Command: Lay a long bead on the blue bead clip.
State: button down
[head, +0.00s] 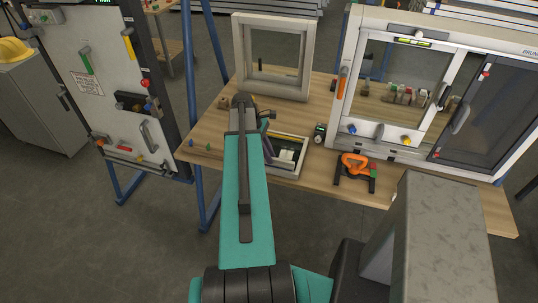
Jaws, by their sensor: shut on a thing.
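A small blue piece (191,141) stands near the left front edge of the wooden table; it may be the blue bead clip, but it is too small to be sure. A small green piece (208,146) is just right of it. My arm reaches over the table, and my gripper (265,123) is at its far end, above and behind the tray, mostly hidden by the arm. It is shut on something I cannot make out. A thin dark purple-grey strip (267,150) shows at the tray's left side; I cannot tell whether it is a long bead.
A tray (284,174) with pale pieces lies on the table (325,185). An orange-handled tool (355,164) lies at the front right. A grey frame (236,55) stands behind, a large white window unit (346,68) at right, and a panel (85,75) at left.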

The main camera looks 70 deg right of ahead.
jog(key=shift+f, duration=0.6)
dwell(1.1)
jog(key=c, duration=1.6)
grip_release()
jog(key=shift+w+r, duration=0.1)
jog(key=shift+r, duration=0.05)
jog(key=shift+b+v, duration=2.1)
jog(key=shift+v, duration=4.65)
jog(key=shift+a, duration=0.1)
